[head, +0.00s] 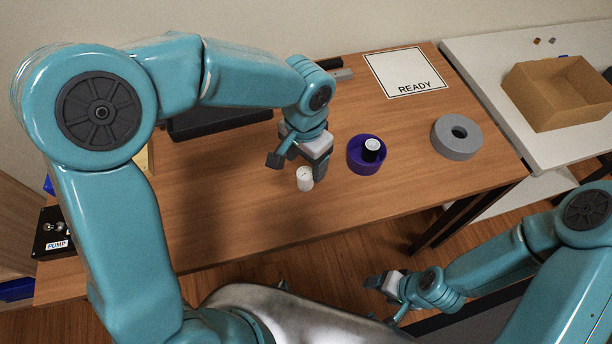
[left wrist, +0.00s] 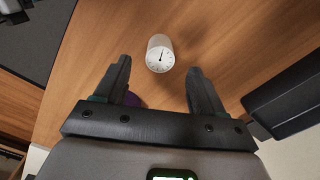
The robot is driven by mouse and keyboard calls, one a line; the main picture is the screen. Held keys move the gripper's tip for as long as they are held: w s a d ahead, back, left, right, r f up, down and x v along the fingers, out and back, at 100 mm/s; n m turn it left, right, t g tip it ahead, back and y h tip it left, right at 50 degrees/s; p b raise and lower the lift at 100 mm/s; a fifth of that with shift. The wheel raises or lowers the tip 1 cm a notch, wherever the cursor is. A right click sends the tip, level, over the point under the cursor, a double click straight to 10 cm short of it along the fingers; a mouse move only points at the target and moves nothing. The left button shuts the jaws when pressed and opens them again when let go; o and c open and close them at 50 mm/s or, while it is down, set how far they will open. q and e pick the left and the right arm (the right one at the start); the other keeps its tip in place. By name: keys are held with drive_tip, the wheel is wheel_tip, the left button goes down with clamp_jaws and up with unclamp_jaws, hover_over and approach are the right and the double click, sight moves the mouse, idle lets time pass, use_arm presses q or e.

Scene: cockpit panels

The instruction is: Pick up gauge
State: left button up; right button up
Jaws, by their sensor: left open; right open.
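The gauge (head: 304,179) is a small white cylinder standing on the wooden table. Its dial face with a black needle shows in the left wrist view (left wrist: 160,60). My left gripper (head: 302,165) is open and empty, right by the gauge in the head view. In the left wrist view the gauge lies ahead of the two open fingers (left wrist: 160,82), about midway between them, and neither finger is seen touching it. My right gripper (head: 385,286) is open and empty, off the table's front edge at the lower right.
A purple round holder (head: 358,163) with a dark, white-topped piece is right of the gauge. Further right are a grey ring (head: 440,145) and a READY sheet (head: 405,65). A cardboard box (head: 550,105) stands on a white table. A dark tray (head: 222,124) lies behind my left arm. A PUMP box (head: 52,232) is far left.

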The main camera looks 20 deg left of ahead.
sight(306, 173)
use_arm(q)
drive_tip(key=shift+s+f, duration=0.1)
drive_tip(key=shift+f, duration=0.35)
drive_tip(key=f, duration=0.4)
drive_tip(key=shift+w+f, duration=0.15)
drive_tip(key=shift+w, duration=0.1)
drive_tip(key=shift+s, duration=0.15)
drive_tip(key=c, duration=1.1)
drive_tip(key=shift+c, duration=0.2)
